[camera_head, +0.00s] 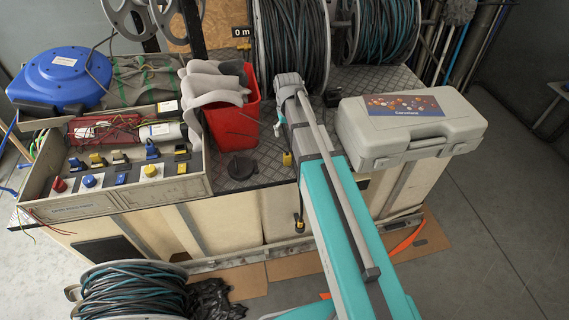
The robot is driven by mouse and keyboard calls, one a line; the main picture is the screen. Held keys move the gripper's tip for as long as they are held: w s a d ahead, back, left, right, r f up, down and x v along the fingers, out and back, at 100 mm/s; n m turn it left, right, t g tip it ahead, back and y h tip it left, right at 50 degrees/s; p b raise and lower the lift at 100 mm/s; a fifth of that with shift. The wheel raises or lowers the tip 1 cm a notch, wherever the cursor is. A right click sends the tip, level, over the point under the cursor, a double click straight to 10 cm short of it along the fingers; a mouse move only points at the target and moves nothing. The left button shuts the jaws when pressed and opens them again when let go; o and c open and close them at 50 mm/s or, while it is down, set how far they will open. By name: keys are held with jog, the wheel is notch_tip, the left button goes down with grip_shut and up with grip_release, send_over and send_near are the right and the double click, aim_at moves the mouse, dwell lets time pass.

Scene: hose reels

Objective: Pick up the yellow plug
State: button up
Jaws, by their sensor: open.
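Several yellow pieces show, and I cannot tell which one is the plug. A round yellow piece (150,172) sits at the front right of the open grey tray (82,206), with smaller yellow-and-black pieces (97,160) behind it. A small yellow piece (287,158) is at the left side of my arm, over the bench. Another dark piece with a yellow end (299,224) hangs below the bench edge beside my arm. My teal and grey arm reaches up over the bench between the red bin and the grey case.
A red bin (236,126) with grey pieces stands left of my arm, a grey case (418,140) right of it. A black disc (242,168) lies on the bench. Hose reels (292,45) stand behind; a blue reel (62,78) is at left. Another reel (130,292) is at front left.

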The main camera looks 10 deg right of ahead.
aim_at(287, 155)
jog(key=shift+f, duration=0.1)
dwell(0.3)
notch_tip(287, 155, down, 8)
jog(key=b, duration=0.8)
jog(key=shift+f, duration=0.25)
jog(key=shift+b, duration=0.3)
jog(key=f+b, duration=0.3)
jog(key=shift+s+f, duration=0.15)
jog(key=shift+s, duration=0.15)
jog(key=shift+f+b, duration=0.95)
jog(key=shift+b, duration=0.1)
grip_shut()
jog(key=shift+r, duration=0.25)
